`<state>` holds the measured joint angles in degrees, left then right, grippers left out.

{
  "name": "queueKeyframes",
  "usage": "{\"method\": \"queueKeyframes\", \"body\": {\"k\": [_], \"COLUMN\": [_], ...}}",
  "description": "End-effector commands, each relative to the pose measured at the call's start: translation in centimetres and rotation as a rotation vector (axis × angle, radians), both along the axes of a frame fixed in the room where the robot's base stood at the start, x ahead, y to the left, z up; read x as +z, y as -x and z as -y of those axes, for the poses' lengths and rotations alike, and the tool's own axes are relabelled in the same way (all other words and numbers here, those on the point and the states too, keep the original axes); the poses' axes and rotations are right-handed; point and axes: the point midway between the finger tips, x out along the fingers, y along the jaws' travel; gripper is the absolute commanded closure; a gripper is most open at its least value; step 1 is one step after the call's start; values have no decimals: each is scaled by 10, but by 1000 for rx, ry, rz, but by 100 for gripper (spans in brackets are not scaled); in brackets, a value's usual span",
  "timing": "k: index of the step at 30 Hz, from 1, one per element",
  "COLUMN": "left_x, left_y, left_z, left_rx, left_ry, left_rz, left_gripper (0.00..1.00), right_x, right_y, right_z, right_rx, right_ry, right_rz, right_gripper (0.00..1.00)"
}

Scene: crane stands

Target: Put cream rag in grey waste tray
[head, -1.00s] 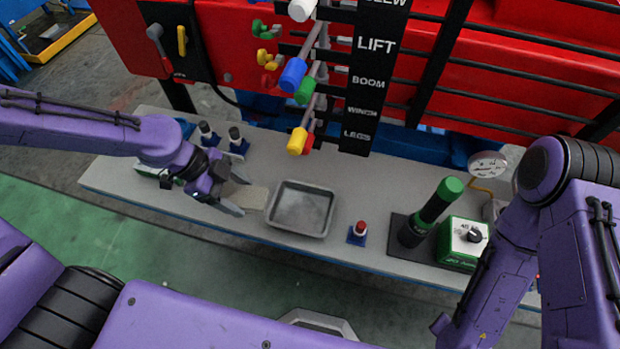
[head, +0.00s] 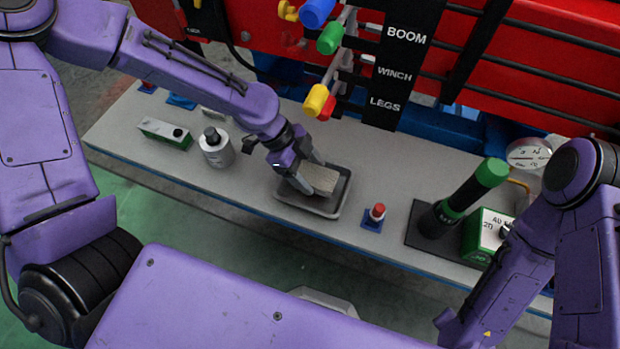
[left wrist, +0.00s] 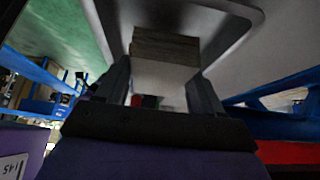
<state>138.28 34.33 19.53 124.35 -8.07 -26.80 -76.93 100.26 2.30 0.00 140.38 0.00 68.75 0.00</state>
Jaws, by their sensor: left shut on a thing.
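The cream rag (head: 322,180) is held between the fingers of my left gripper (head: 316,176), over the grey waste tray (head: 341,205). The tray is shallow, with a raised rim, and sits on the grey bench. In the left wrist view the rag (left wrist: 165,58) shows as a flat folded piece between the two fingers (left wrist: 160,82), with the tray (left wrist: 235,12) around and beyond it. I cannot tell whether the rag touches the tray floor. My right arm comes in at the right; its gripper is out of the picture.
A red push button on a blue base (head: 374,216) stands just right of the tray. Further right are a black-and-green cylinder (head: 462,208) and a green box (head: 487,236). A grey canister (head: 216,148) and green-white box (head: 165,134) stand left. Crane levers (head: 318,100) hang behind.

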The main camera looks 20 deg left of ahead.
Motion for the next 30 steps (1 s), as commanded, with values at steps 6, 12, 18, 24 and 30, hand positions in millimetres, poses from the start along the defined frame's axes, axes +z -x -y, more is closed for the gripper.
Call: {"method": "queueKeyframes", "body": {"k": [6, 12, 18, 24, 30], "left_x": [-32, -34, -37, -37, -30], "left_y": [0, -1, 0, 0, -1], "left_z": [3, 2, 2, 2, 2], "left_rx": [0, -1, -1, -1, 0], "left_ry": [0, 0, -1, -1, -1], "left_rz": [-2, 1, 0, 0, 1], "left_gripper": [61, 61, 23, 7, 7], "right_x": [3, 3, 0, 1, 5], "right_y": [0, 0, 0, 0, 0], "right_z": [0, 0, 0, 0, 0], "right_rx": [0, 0, 0, 0, 0], "right_ry": [0, 0, 0, 0, 0], "right_rz": [0, 0, 0, 0, 0], "right_gripper": [57, 57, 57, 57, 57]}}
